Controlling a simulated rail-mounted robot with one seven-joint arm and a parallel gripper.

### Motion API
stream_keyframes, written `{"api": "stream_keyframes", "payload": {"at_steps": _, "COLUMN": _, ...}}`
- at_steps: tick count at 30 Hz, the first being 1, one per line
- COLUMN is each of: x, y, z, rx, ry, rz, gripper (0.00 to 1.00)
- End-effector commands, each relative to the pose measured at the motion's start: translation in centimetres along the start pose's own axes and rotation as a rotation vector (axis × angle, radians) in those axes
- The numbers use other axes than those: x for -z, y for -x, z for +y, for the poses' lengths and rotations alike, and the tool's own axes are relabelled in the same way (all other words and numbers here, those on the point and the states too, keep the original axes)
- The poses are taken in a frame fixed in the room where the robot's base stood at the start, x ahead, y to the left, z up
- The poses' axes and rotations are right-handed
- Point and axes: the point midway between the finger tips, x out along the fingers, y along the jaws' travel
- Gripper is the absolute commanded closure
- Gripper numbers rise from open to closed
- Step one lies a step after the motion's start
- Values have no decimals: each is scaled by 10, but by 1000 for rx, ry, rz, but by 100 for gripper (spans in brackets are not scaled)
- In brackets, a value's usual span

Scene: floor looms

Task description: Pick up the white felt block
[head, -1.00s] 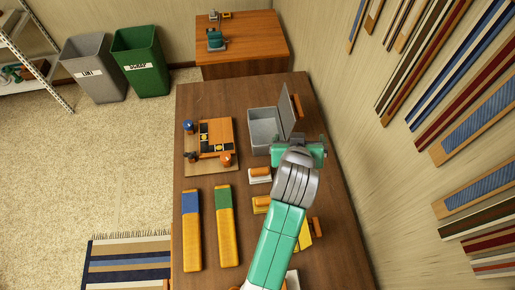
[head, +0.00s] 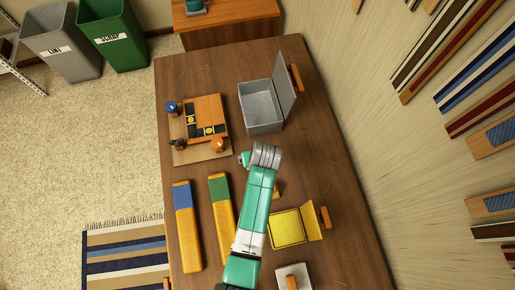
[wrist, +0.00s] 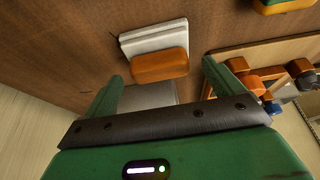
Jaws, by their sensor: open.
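The white felt block (wrist: 150,38) lies on the brown table in the wrist view, a pale slab with a rounded orange-brown grip (wrist: 160,66) on top. My gripper (wrist: 162,74) is open and empty. Its two green fingers point toward the block, one to each side of the grip, and I see no contact. In the head view my gripper (head: 244,159) is mostly hidden under my wrist, between the grey bin and the yellow box. The block is hidden behind my arm there.
The grey lidded bin (head: 260,122) stands open behind my gripper. A board with knobs (head: 205,155) is to the left. Two long orange bars (head: 187,240), one blue-ended and one green-ended, lie nearer. An open yellow box (head: 286,229) and a pale handled item (head: 303,272) are at the right front.

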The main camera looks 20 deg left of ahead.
Motion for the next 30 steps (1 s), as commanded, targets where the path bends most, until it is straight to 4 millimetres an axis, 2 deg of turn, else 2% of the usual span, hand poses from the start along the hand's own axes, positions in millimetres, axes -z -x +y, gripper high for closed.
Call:
{"api": "stream_keyframes", "payload": {"at_steps": 1, "x": -1, "y": -11, "z": 0, "rx": 0, "ry": 1, "rz": -2, "gripper": 7}}
{"api": "stream_keyframes", "payload": {"at_steps": 4, "x": 0, "y": -21, "z": 0, "rx": 0, "ry": 0, "rz": 0, "gripper": 7}}
{"api": "stream_keyframes", "payload": {"at_steps": 11, "x": 0, "y": -23, "z": 0, "rx": -1, "ry": -1, "rz": 1, "gripper": 7}}
{"api": "stream_keyframes", "payload": {"at_steps": 18, "x": 0, "y": -23, "z": 0, "rx": 0, "ry": -1, "rz": 1, "gripper": 48}}
{"api": "stream_keyframes", "payload": {"at_steps": 25, "x": 1, "y": -20, "z": 0, "rx": -1, "ry": -1, "rz": 2, "gripper": 48}}
{"api": "stream_keyframes", "payload": {"at_steps": 28, "x": 8, "y": -6, "z": 1, "rx": -2, "ry": -1, "rz": 5, "gripper": 48}}
{"api": "stream_keyframes", "payload": {"at_steps": 30, "x": 15, "y": 11, "z": 1, "rx": -2, "ry": -1, "rz": 6, "gripper": 48}}
